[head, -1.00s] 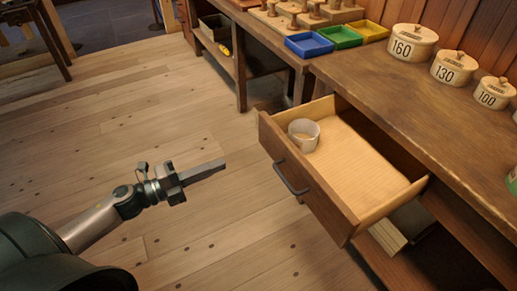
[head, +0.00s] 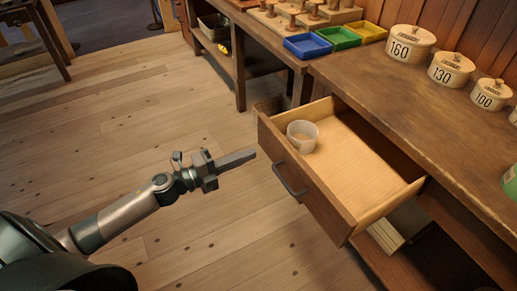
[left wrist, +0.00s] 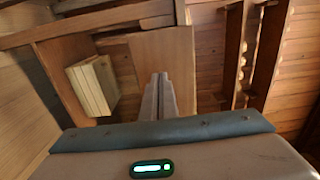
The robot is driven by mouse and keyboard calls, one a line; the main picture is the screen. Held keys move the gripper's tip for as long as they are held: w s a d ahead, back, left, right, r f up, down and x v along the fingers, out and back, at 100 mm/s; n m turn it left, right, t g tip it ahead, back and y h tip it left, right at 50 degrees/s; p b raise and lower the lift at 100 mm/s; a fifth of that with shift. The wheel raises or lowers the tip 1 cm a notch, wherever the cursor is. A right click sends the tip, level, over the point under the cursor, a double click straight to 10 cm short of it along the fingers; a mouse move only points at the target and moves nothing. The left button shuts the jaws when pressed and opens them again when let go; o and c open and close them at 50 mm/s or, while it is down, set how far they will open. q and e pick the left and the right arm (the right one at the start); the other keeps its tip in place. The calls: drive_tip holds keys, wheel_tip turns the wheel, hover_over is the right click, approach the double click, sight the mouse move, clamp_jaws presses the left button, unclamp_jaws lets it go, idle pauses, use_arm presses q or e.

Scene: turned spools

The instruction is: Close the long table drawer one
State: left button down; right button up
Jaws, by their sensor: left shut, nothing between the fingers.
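The long table drawer (head: 312,195) is pulled out from under the wooden bench in the head view. Its front board has a dark bar handle (head: 289,180). A small whitish round cup (head: 302,136) stands inside it near the front left corner. My left gripper (head: 252,154) is shut and empty, a short way left of the drawer front and apart from it. In the left wrist view the shut fingers (left wrist: 160,85) point at wooden boards; I cannot tell which parts of the drawer these are. My right gripper is not in view.
The bench top (head: 400,110) carries numbered round boxes (head: 451,70) and blue, green and yellow trays (head: 338,38). A pale stack of boards (head: 385,236) lies below the drawer; it also shows in the left wrist view (left wrist: 92,85). The floor left of the drawer is clear.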

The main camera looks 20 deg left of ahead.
sight(269, 146)
use_arm(q)
drive_tip(key=shift+p+x, duration=0.35)
drive_tip(key=shift+x, duration=1.85)
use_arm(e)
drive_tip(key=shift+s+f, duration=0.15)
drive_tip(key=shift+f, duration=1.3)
